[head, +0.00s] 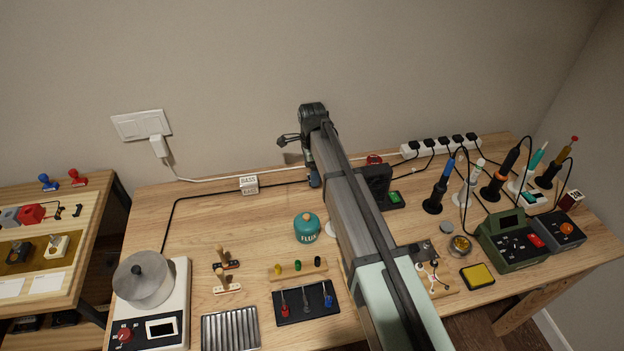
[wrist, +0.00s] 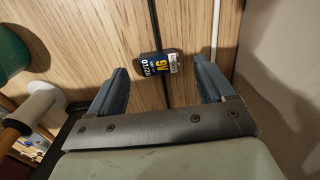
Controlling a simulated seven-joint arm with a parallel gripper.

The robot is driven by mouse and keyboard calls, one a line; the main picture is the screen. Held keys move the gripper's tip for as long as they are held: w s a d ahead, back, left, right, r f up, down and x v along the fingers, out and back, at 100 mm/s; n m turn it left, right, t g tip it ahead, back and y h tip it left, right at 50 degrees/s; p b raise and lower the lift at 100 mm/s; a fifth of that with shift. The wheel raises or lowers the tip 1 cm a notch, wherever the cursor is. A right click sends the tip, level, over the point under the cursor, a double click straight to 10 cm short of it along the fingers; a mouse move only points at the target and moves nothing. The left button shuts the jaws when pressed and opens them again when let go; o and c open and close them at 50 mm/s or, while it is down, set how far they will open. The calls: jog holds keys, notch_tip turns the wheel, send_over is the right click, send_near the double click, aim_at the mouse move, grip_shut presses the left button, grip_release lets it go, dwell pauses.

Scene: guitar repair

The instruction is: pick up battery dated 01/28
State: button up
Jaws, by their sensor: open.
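A small 9V battery (wrist: 160,66) with a dark body and a yellow and white label is in the wrist view. Its date print looks like 01/28, turned in the picture. My gripper (wrist: 161,72) is open, with one blue finger left of the battery and one right of it. Gaps show between the battery and both fingers in that view. In the head view my gripper (head: 313,178) points down near the back of the workbench (head: 190,215). I cannot make out the battery there.
A black cable and a white cable (head: 215,181) run along the bench back near a BASS box (head: 249,184). A teal FLUX pot (head: 307,227) stands left of my arm. A black fan-like device (head: 376,185) and several soldering tools stand to the right.

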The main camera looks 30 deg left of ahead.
notch_tip(320, 180, down, 2)
jog(key=c, duration=1.1)
jog(key=shift+r, duration=0.1)
